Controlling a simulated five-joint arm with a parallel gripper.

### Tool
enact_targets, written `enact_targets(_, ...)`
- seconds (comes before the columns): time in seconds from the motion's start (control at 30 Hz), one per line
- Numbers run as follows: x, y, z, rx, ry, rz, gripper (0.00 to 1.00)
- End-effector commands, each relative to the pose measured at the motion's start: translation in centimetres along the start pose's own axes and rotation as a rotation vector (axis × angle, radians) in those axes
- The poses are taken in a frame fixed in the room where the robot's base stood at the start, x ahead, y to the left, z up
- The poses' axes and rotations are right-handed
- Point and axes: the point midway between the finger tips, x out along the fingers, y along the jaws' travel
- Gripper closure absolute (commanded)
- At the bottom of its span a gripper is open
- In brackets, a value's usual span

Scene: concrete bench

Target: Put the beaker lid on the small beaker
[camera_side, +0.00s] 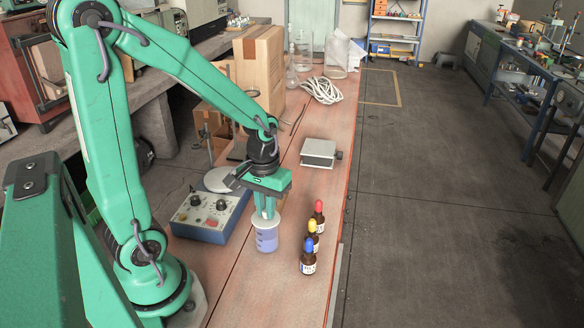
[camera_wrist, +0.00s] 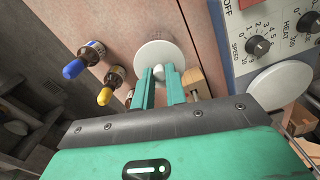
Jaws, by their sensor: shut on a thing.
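The small beaker (camera_side: 266,241) stands upright on the bench with blue-violet liquid in it. The beaker lid (camera_wrist: 160,52) is a white disc with a small round knob. My gripper (camera_wrist: 159,74) is shut on the lid's knob in the wrist view. In the side view my gripper (camera_side: 265,213) points straight down right over the beaker, and the lid (camera_side: 257,221) is level at the beaker's mouth. I cannot tell whether the lid rests fully on the rim.
Several dropper bottles (camera_side: 308,257) stand close to the beaker's right. A hotplate stirrer (camera_side: 208,216) is on its left. A wooden block (camera_wrist: 195,82) is near the fingers. A small grey box (camera_side: 319,152), a cable coil (camera_side: 322,90) and a carton (camera_side: 259,68) are farther back.

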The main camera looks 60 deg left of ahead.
Motion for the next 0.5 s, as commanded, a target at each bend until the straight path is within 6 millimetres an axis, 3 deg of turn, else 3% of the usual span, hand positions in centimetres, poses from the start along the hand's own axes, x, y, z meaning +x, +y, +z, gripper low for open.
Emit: enact_targets(0.5, 0.50, 0.00, -0.01, 0.000, 0.000, 0.000, 1.00)
